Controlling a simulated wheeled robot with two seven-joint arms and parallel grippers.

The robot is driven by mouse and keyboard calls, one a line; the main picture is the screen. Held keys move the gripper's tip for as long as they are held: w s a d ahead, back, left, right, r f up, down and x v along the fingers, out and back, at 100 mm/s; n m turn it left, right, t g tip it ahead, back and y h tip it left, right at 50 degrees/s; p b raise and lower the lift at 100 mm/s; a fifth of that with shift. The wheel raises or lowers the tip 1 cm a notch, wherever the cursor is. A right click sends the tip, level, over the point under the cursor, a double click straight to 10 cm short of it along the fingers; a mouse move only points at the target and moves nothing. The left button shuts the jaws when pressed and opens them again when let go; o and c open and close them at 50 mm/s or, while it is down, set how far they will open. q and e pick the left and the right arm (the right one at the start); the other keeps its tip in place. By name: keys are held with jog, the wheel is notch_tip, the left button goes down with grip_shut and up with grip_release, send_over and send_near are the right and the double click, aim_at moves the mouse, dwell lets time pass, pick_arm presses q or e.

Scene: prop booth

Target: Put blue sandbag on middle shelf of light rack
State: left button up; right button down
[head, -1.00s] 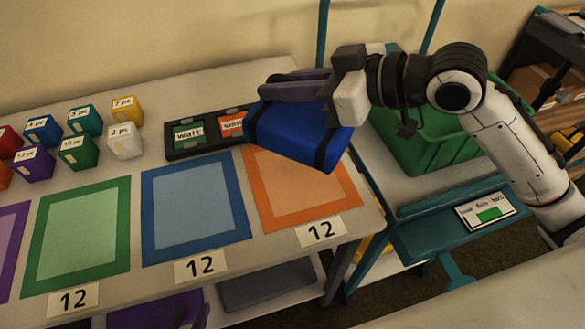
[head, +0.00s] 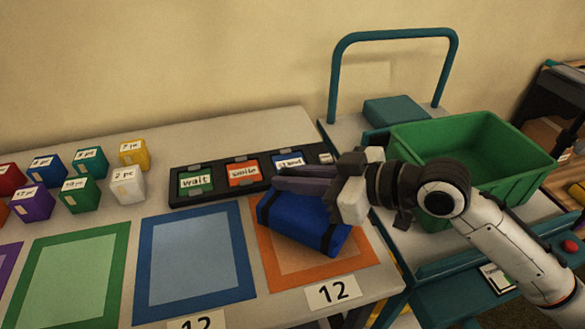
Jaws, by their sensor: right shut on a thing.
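The blue sandbag (head: 298,226) is a dark blue roll with black straps, over the orange-framed square on the table. My right gripper (head: 300,183) comes in from the right and is shut on the sandbag at its upper side. I cannot tell whether the bag touches the table. My left gripper is not in view. No middle shelf of a light rack can be made out; a dark shelf unit (head: 552,100) is cut off at the right edge.
A teal cart with a handle (head: 393,36) and a green bin (head: 470,150) stands right of the table. A black tray (head: 215,180) with labelled cards lies behind the sandbag. Several small labelled blocks (head: 78,165) stand at left. The blue-framed square (head: 195,260) is bare.

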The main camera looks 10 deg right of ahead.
jog(key=shift+f, duration=0.7)
jog(key=shift+f, duration=0.1)
jog(key=c, duration=2.1)
grip_release()
jog(key=shift+f, duration=0.3)
jog(key=o, duration=0.3)
